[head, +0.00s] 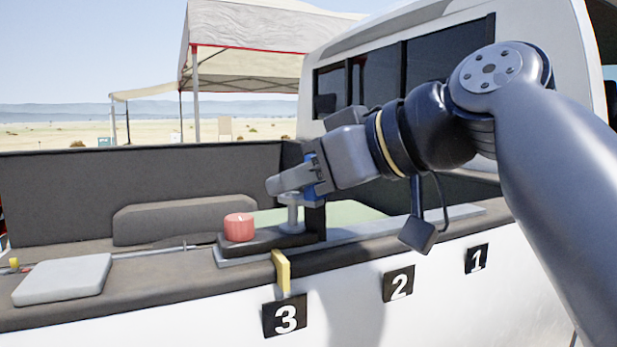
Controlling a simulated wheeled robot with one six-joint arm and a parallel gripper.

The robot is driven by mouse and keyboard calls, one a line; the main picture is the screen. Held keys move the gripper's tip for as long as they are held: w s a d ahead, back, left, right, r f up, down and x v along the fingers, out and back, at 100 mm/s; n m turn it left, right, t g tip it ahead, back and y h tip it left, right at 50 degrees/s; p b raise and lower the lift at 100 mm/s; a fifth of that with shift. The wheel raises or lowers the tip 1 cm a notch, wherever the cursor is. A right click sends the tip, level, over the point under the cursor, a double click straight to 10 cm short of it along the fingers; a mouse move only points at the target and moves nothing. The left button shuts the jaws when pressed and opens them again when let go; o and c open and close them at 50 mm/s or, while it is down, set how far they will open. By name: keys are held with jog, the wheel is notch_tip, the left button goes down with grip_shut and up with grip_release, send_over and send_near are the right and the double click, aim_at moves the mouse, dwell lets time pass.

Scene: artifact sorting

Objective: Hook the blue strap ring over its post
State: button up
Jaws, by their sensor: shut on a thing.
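My gripper (280,183) reaches in from the right, above the truck bed's side rail, with its fingers pointing left. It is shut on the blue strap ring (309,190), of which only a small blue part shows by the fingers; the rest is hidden. A short grey post (292,214) with a wider top stands on a dark base (268,239) on the rail, just below the fingers. From this view I cannot tell whether the ring is around the post or only above it.
A red ribbed round object (239,227) sits on the same base, left of the post. A yellow strip (281,272) hangs over the rail above the number 3 plate (285,316). A grey flat pad (63,278) lies at the left. The truck cab (400,70) stands behind my arm.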

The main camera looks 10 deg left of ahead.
jog(key=shift+f, duration=0.2)
jog(key=shift+f+b, duration=0.7)
jog(key=shift+b, duration=0.1)
jog(key=shift+f+b, duration=0.35)
jog(key=shift+f, duration=0.05)
dwell(0.4)
jog(key=o, duration=1.1)
jog(key=shift+c, duration=0.2)
jog(key=v, duration=1)
jog(key=shift+s+d+r+b, duration=0.15)
jog(key=shift+d+r+b, duration=0.05)
jog(key=shift+d+b, duration=0.1)
jog(key=shift+a, duration=0.1)
